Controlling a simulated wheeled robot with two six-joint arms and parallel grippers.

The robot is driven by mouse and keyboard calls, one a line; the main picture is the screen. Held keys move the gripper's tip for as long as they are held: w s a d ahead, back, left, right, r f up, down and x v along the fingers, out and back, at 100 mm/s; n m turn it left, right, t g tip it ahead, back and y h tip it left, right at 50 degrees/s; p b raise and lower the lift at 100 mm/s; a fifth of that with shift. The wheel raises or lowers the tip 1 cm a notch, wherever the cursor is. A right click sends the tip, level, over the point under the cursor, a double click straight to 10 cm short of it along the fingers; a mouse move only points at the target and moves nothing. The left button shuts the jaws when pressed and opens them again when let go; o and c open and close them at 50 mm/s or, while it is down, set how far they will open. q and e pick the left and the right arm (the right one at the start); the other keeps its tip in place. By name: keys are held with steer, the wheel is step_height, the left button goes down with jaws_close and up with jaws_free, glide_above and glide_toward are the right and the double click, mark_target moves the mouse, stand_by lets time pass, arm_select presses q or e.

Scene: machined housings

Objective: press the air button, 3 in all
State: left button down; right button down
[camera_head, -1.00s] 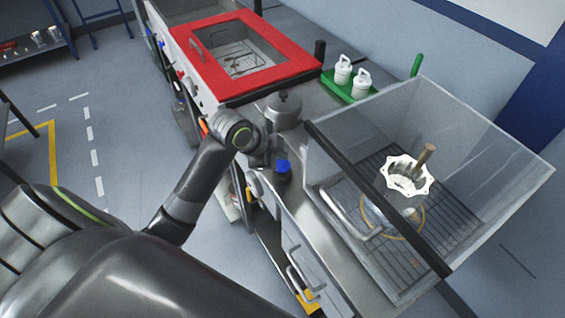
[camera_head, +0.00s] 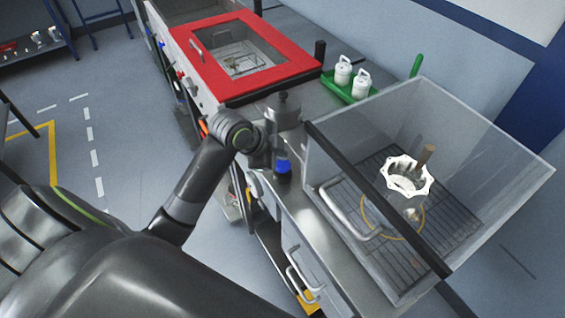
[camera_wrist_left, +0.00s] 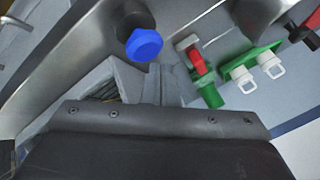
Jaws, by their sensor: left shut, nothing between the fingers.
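A round blue button (camera_head: 283,166), which looks like the air button, sits on a dark base at the front edge of the steel counter. It shows large in the left wrist view (camera_wrist_left: 144,45), left of my fingertips. My left gripper (camera_wrist_left: 163,82) is shut and empty, its fingertips apart from the button in that view. In the head view the left gripper (camera_head: 260,158) is close beside the button on its left, partly hidden by my wrist. A white scalloped housing (camera_head: 405,187) stands in the clear-walled booth at the right. My right gripper is not in view.
The clear booth (camera_head: 480,150) has a dark front bar and a grated floor. A steel pot (camera_head: 282,112) stands behind the button. A green tray (camera_head: 350,95) holds two white containers (camera_head: 343,72). A red-framed cabinet (camera_head: 225,88) stands farther back.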

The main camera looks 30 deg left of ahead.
mark_target(280, 165)
arm_select(q)
steer(key=shift+f, duration=0.15)
stand_by(0.5)
steer(key=shift+f, duration=0.3)
steer(key=shift+f+b, duration=0.5)
steer(key=shift+f, duration=0.3)
stand_by(0.8)
steer(key=shift+r, duration=0.1)
steer(key=shift+r+p, duration=1.2)
steer(key=shift+p, duration=0.15)
step_height(280, 165, up, 5)
steer(key=p, duration=0.5)
steer(key=shift+f, duration=0.1)
stand_by(0.3)
